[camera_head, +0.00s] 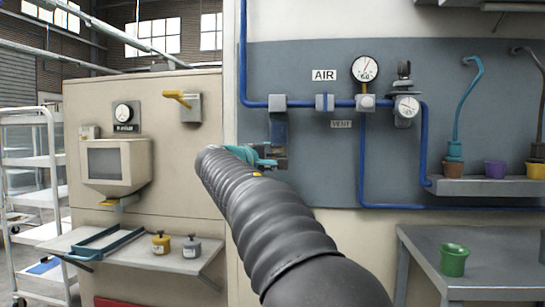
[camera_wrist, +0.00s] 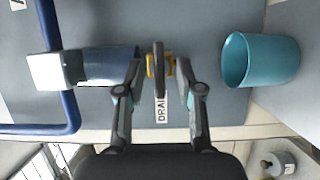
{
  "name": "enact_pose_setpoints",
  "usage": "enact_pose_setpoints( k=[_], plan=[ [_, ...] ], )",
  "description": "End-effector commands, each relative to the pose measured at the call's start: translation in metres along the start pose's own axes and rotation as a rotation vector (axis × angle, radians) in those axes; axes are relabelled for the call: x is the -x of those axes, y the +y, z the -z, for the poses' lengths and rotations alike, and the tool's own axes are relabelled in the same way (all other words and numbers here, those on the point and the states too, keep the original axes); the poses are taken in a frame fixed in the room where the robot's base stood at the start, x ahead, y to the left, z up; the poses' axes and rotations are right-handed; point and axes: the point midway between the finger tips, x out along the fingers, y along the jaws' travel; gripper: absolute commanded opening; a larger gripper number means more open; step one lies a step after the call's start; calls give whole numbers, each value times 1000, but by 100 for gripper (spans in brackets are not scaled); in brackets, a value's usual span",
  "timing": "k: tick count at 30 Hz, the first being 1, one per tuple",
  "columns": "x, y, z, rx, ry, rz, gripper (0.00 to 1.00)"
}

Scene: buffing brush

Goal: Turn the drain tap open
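The drain tap (camera_wrist: 159,66) shows in the wrist view as a dark upright lever in front of a yellow body. It sits beside the filter bowl (camera_wrist: 110,66), above a label reading "DRAI…" (camera_wrist: 162,109). My gripper (camera_wrist: 159,72) is open, with one finger on each side of the tap and a visible gap on both sides. In the head view my gripper (camera_head: 266,156) is just below the blue-grey filter bowl (camera_head: 279,130) on the air line. My black arm and gripper hide the tap there.
The blue air pipe (camera_head: 332,103) runs along the grey panel with gauges (camera_head: 365,70). A shelf (camera_head: 490,187) with pots and a bench (camera_head: 480,255) with a green cup (camera_head: 453,260) stand right.

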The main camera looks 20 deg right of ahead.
Motion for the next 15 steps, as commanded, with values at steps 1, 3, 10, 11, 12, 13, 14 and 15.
enact_pose_setpoints(
  k=[1, 3, 10, 11, 12, 13, 14, 15],
  plan=[
    [0, 0, 0, 0, 0, 0, 26],
    [0, 0, 0, 0, 0, 0, 9],
    [0, 0, 0, 1, 0, 0, 0],
    [0, 0, 0, 1, 0, 0, 0],
    [0, 0, 0, 3, 0, -1, 0],
    [0, 0, 0, 6, 0, -2, 0],
    [0, -1, 0, 10, 0, -4, 0],
    [0, -1, 0, 16, 0, -7, 0]
  ],
)
